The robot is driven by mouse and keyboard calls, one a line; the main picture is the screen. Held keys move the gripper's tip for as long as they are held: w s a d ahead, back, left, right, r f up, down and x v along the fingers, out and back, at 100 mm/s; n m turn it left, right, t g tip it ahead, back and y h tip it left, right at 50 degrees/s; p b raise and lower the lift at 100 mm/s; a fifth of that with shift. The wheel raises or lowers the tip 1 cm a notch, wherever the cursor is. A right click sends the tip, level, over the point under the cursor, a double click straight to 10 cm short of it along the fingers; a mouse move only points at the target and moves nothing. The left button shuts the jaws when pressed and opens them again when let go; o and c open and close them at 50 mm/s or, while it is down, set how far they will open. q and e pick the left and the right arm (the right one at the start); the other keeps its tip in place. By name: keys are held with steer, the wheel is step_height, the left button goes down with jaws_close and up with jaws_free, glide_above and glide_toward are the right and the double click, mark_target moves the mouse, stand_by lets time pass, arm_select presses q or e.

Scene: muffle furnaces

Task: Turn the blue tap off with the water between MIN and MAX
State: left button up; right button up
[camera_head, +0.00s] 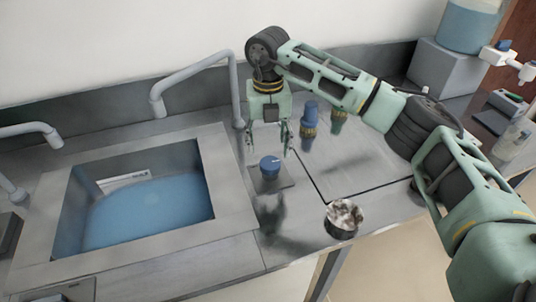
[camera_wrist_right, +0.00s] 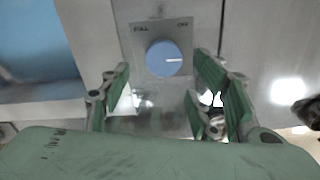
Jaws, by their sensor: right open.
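The blue tap (camera_head: 270,167) is a round knob on a square grey plate beside the sink. In the right wrist view the knob (camera_wrist_right: 163,58) has a white mark pointing right, and its plate reads FULL at left and OFF at right. My right gripper (camera_head: 270,142) points down above the knob, open and empty. In the wrist view its fingers (camera_wrist_right: 165,82) are spread on either side, apart from the knob. The sink (camera_head: 232,205) holds blue water (camera_head: 150,212). A white level label (camera_head: 123,180) is on its back wall, its lower part at the waterline; MIN and MAX are unreadable. My left gripper is not in view.
A grey spout pipe (camera_head: 190,70) arches behind the sink. Blue and green bottles (camera_head: 309,118) stand behind my right gripper. A dark metal cup (camera_head: 341,228) with crumpled contents stands near the counter's front edge. A water tank (camera_head: 468,25) stands at the back right.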

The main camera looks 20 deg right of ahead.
mark_target(268, 162)
step_height(268, 162, up, 6)
steer(key=shift+f, duration=0.25)
